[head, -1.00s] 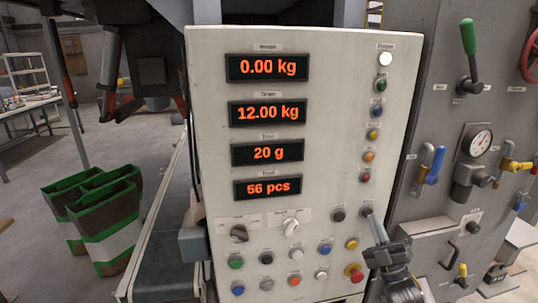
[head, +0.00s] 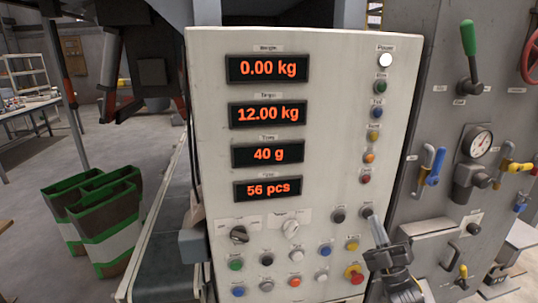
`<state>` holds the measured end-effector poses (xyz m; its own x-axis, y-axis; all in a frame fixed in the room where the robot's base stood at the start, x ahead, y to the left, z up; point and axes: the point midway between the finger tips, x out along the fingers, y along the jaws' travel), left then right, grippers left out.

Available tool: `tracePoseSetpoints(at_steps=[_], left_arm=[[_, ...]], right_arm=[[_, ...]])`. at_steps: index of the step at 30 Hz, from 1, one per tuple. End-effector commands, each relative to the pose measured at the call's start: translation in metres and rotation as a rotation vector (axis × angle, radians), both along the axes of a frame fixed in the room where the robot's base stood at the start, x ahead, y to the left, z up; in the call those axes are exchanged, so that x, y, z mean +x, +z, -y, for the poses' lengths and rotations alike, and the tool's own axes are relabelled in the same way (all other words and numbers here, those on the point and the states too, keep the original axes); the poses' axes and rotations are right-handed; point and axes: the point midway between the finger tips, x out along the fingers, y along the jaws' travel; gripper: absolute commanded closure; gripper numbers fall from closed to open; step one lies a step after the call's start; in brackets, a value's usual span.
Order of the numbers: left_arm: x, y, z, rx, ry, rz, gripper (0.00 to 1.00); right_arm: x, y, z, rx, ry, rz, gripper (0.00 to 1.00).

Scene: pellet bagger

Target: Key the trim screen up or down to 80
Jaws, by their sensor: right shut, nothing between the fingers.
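The trim screen (head: 268,154) is the third of four displays on the pale control panel and reads 40 g in orange digits. Its small label is blurred. My right gripper (head: 376,227) is shut and empty at the panel's lower right. Its tip is at or just below a dark button (head: 367,212); I cannot tell whether it touches. Another dark button (head: 338,215) sits to the left of that one. My left gripper is not in view.
A red stop button (head: 354,273) sits close left of my right gripper. A grey valve cabinet (head: 440,130) stands right.

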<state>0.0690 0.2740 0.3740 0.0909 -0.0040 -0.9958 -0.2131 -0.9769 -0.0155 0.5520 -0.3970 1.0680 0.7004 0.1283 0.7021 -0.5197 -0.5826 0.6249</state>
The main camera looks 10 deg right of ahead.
Motion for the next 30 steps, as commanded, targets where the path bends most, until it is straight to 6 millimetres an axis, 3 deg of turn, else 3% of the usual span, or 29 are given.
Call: tracePoseSetpoints(at_steps=[14,30], left_arm=[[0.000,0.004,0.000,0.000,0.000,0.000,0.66],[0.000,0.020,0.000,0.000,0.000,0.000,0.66]], right_arm=[[-0.010,0.001,0.000,-0.001,0.001,0.001,1.00],[-0.062,0.001,-0.001,0.000,0.000,0.000,1.00]])
